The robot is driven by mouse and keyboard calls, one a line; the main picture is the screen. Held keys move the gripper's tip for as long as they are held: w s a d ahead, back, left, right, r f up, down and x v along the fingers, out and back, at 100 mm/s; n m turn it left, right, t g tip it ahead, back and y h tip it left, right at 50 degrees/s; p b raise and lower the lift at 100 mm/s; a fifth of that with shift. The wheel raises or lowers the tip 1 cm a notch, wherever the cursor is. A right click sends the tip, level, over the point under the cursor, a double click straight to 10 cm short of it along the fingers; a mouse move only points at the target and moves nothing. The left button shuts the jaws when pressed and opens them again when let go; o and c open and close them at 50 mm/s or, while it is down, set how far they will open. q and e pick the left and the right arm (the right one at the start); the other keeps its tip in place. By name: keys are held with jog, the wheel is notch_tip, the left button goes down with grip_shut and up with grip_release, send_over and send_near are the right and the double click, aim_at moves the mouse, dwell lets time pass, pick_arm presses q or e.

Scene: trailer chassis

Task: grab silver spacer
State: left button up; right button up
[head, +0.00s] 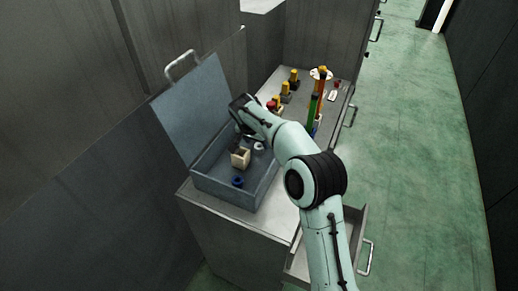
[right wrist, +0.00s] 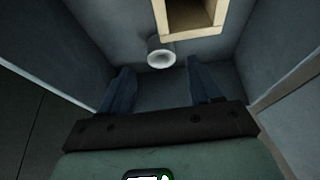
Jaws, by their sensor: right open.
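The silver spacer (head: 259,146) is a small pale ring inside the open grey-blue box (head: 225,190). My right gripper (right wrist: 160,72) is open and empty, reaching into the box with a finger on each side of the spacer's line. In the head view my right gripper (head: 243,130) is partly hidden by its own wrist. My left gripper is not in view.
The box walls and raised lid (head: 195,110) surround the gripper closely. A drawer (head: 300,262) is open.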

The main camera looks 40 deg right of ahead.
aim_at(258, 153)
jog(key=x, duration=0.4)
jog(key=shift+w+f, duration=0.1)
jog(key=shift+f, duration=0.15)
grip_shut()
jog(key=shift+r, duration=0.15)
